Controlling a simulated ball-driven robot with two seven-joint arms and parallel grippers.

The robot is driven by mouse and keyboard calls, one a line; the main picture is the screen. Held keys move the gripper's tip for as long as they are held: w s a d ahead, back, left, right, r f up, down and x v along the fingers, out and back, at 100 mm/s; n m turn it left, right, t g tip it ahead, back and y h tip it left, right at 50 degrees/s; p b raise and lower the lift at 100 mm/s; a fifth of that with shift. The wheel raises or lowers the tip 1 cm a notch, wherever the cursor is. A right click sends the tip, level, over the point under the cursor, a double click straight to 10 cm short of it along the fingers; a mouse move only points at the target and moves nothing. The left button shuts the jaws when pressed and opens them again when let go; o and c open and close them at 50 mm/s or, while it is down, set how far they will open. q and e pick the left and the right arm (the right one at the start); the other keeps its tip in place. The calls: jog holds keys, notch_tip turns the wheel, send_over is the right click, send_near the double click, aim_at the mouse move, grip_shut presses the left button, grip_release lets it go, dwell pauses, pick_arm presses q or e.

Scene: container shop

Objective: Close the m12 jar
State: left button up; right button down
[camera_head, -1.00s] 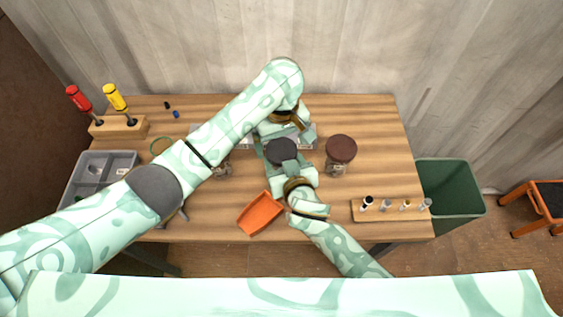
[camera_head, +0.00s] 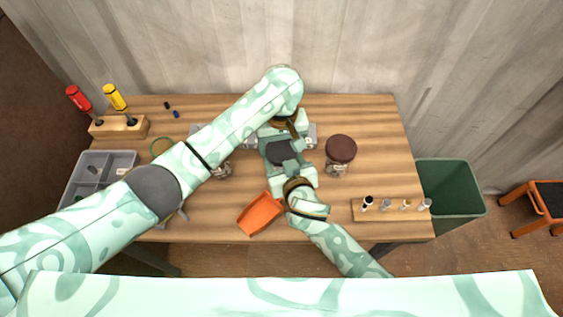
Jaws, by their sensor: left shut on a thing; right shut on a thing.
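A round dark grey lid (camera_head: 280,153) shows at the middle of the table, between my two grippers. My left gripper (camera_head: 281,145) comes from the far side and is shut on the lid, with its fingers at the lid's sides. My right gripper (camera_head: 289,168) comes from the near side and is shut on the jar beneath the lid. The jar's body is hidden by the lid and the grippers, so I cannot tell how the lid sits on it. No m12 label is readable.
A jar with a brown lid (camera_head: 341,150) stands close to the right. Another glass jar (camera_head: 222,169) is partly hidden by my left arm. An orange scoop-like tray (camera_head: 260,213) lies near the front. A grey divided tray (camera_head: 124,157) and screwdriver block (camera_head: 119,127) are at left.

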pick_arm(q)
jog(key=shift+m, duration=0.5)
jog(key=o, duration=1.1)
jog(key=shift+r, duration=2.25)
jog(key=shift+c, duration=0.4)
jog(key=shift+r+n, duration=1.75)
jog(key=shift+n, duration=0.05)
jog(key=shift+f, duration=0.15)
jog(key=shift+f, duration=3.9)
